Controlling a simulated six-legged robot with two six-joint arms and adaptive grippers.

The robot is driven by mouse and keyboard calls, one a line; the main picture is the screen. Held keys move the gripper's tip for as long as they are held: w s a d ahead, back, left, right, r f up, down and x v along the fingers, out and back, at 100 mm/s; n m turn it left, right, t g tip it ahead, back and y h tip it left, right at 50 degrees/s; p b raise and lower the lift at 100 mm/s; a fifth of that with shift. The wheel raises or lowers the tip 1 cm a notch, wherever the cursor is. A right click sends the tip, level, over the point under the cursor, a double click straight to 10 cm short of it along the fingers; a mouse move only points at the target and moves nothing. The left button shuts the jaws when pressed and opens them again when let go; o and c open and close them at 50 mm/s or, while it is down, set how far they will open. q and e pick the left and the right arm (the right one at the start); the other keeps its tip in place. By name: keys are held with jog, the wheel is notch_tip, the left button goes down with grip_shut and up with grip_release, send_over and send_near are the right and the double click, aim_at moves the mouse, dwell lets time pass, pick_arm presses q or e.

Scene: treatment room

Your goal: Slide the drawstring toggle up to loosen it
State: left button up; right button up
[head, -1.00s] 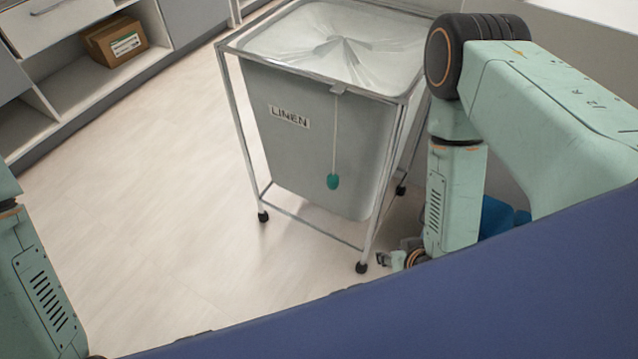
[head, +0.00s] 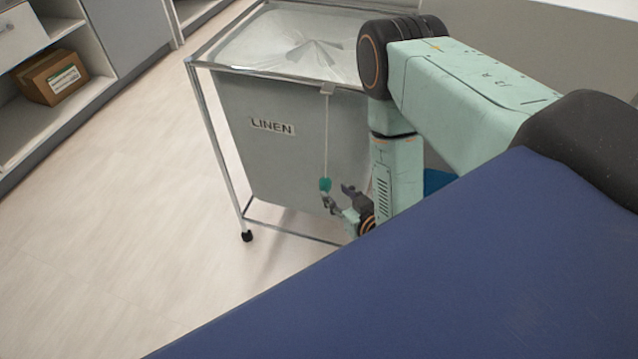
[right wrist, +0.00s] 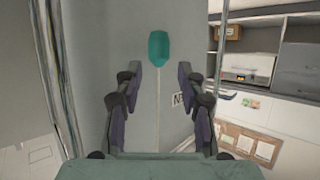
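The linen hamper (head: 285,155) is a grey bag in a metal frame with a LINEN label. A thin pale cord (head: 326,135) hangs down its front, with the teal drawstring toggle (head: 325,184) at its lower end. My right gripper (head: 337,196) is open, close beside the toggle. In the right wrist view, the toggle (right wrist: 157,47) appears just beyond the gap between the open fingers (right wrist: 160,73), and the cord (right wrist: 157,110) runs between them. That view looks upside down. Nothing is gripped, and I cannot tell if a finger touches the toggle. My left gripper is out of view.
The hamper's metal frame (head: 212,135) stands on castered legs near my right arm. A dark blue padded surface (head: 440,270) fills the lower right. Shelves with a cardboard box (head: 52,77) stand at the left. The pale floor (head: 130,200) between is clear.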

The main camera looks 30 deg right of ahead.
aim_at(329, 187)
jog(key=b+x, duration=0.1)
jog(key=x, duration=0.2)
jog(key=b+x, duration=0.1)
jog(key=x, duration=0.2)
jog(key=shift+s+d+f+b, duration=0.1)
jog(key=shift+f+b, duration=0.15)
jog(key=shift+b, duration=0.1)
jog(key=shift+x, duration=0.8)
jog(key=shift+r, duration=0.1)
jog(key=shift+c, duration=0.2)
grip_shut()
